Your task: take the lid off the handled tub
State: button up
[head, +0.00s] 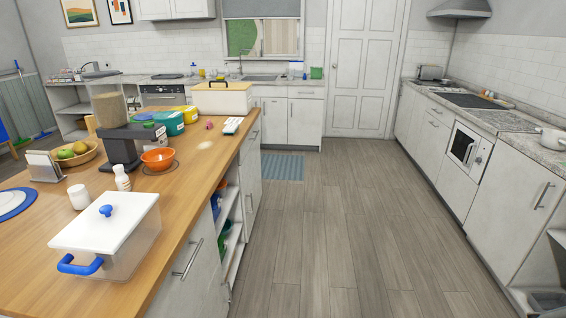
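The handled tub (136,253) stands on the near part of the wooden counter, at the lower left of the head view. It has pale, see-through walls and a blue side handle (80,265) facing me. Its flat white lid (128,224) lies on top, with a blue knob (105,210) standing up from it. The lid appears to cover the whole opening. Any handle on the far side is hidden. My gripper is not in view.
On the wooden counter (190,190), a white jar (78,197) and a white bottle (122,179) stand just behind the tub. An orange bowl (157,159), a dark dispenser (122,145) and a cream box (222,100) are farther back. The floor (330,230) to the right is clear.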

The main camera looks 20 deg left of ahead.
aim_at(105, 225)
jog(key=i+l, duration=0.1)
jog(key=i, duration=1.3)
jog(key=i+u, duration=0.2)
jog(key=u, duration=0.2)
jog(key=i+l+u, duration=0.1)
jog(key=u, duration=0.25)
jog(key=i+l+u, duration=0.15)
jog(key=i+u, duration=0.35)
jog(key=u, duration=0.3)
jog(key=i+u, duration=0.1)
jog(key=u, duration=0.35)
jog(key=i+u, duration=0.1)
jog(key=u, duration=0.3)
jog(key=i+u, duration=0.1)
jog(key=u, duration=0.3)
jog(key=l+u, duration=0.1)
jog(key=u, duration=0.3)
jog(key=i+l+u, duration=0.1)
jog(key=u, duration=0.2)
jog(key=i+l+u, duration=0.2)
jog(key=u, duration=0.15)
jog(key=i+l, duration=0.05)
jog(key=i, duration=0.05)
